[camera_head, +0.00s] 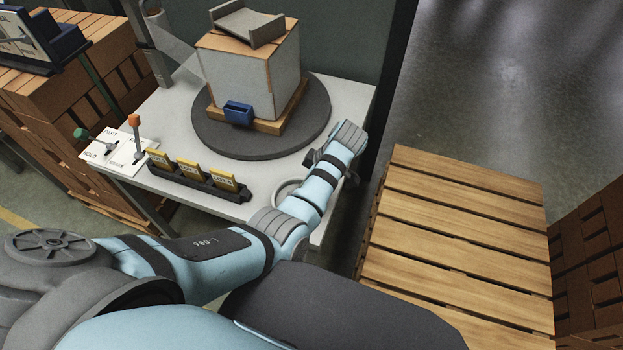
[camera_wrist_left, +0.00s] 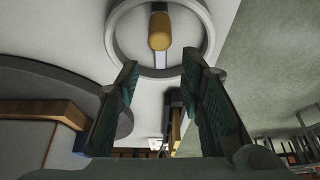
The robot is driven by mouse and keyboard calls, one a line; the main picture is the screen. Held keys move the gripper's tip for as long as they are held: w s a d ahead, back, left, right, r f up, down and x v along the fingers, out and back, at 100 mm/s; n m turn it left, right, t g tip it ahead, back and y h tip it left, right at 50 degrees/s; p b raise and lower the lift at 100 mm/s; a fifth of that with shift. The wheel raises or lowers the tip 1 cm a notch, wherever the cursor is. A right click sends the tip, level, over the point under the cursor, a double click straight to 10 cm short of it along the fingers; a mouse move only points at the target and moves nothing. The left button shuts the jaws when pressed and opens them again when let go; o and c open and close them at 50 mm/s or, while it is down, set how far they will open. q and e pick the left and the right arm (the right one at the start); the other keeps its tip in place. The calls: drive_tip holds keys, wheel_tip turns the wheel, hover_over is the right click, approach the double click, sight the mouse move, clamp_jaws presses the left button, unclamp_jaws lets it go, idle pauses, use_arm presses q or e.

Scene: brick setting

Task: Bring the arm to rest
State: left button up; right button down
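My left arm (camera_head: 205,262) reaches from the left across the front of the white table (camera_head: 355,98), with its wrist over the table's right end. In the left wrist view, my left gripper (camera_wrist_left: 160,62) is open, with its two fingers apart and nothing between them. In the head view its fingers are mostly hidden under the wrist. A pale ring (camera_wrist_left: 207,42) with a yellow-handled item (camera_wrist_left: 159,30) inside it lies beyond the fingertips. The ring also shows in the head view (camera_head: 281,190), partly covered by my forearm. My right gripper is not in view.
A grey box (camera_head: 228,72) on a small pallet stands on a dark round turntable (camera_head: 215,138). A black rack with yellow cards (camera_head: 190,172) and a panel with two levers (camera_head: 115,158) line the table's front. A wooden pallet stack (camera_head: 455,225) stands right of the table.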

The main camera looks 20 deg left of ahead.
use_arm(q)
drive_tip(key=v, duration=0.5)
drive_tip(key=shift+d+r, duration=0.1)
